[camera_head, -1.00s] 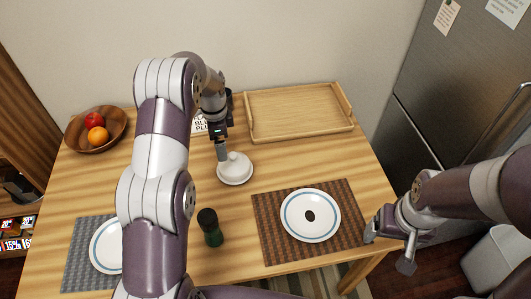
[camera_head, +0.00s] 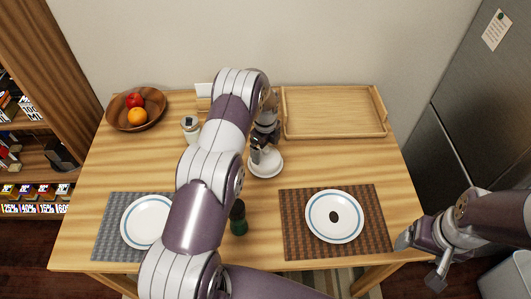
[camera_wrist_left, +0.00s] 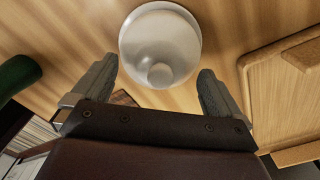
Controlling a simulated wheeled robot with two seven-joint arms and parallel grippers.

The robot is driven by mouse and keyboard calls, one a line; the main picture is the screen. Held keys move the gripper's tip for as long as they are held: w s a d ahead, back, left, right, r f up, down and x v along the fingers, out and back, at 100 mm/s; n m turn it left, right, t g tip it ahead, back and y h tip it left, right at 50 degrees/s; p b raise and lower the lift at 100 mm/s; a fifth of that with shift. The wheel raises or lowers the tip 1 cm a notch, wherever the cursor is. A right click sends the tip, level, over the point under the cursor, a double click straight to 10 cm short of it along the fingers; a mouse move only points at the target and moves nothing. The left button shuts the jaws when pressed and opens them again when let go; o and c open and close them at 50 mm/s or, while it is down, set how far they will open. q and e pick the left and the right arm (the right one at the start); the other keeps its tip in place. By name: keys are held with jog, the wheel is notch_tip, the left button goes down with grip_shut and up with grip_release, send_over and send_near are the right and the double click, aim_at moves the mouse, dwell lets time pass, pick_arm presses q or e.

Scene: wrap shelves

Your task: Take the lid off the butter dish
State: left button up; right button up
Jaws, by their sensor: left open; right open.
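The white butter dish with its round knobbed lid (camera_head: 267,164) stands on the table's middle, behind the brown mat. The left wrist view shows the lid (camera_wrist_left: 160,45) from above, its knob lying between the line of my two fingers. My left gripper (camera_head: 257,150) is at the dish, partly hidden by my own arm; in the left wrist view it (camera_wrist_left: 155,85) is open, with one finger on each side of the knob and nothing held. My right gripper (camera_head: 420,262) is open and empty beyond the table's right front edge.
A wooden tray (camera_head: 335,134) lies at the back right. A fruit bowl (camera_head: 155,122) and a glass jar (camera_head: 190,128) stand at the back left. A dark green bottle (camera_head: 238,222) stands in front of the dish. Plates lie on the brown mat (camera_head: 374,245) and grey mat (camera_head: 108,240).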

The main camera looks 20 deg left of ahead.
pick_arm(q)
jog(key=shift+f, duration=0.5)
jog(key=shift+s+r, duration=0.1)
jog(key=c, duration=1.1)
jog(key=shift+c, duration=0.4)
jog(key=shift+s, duration=0.1)
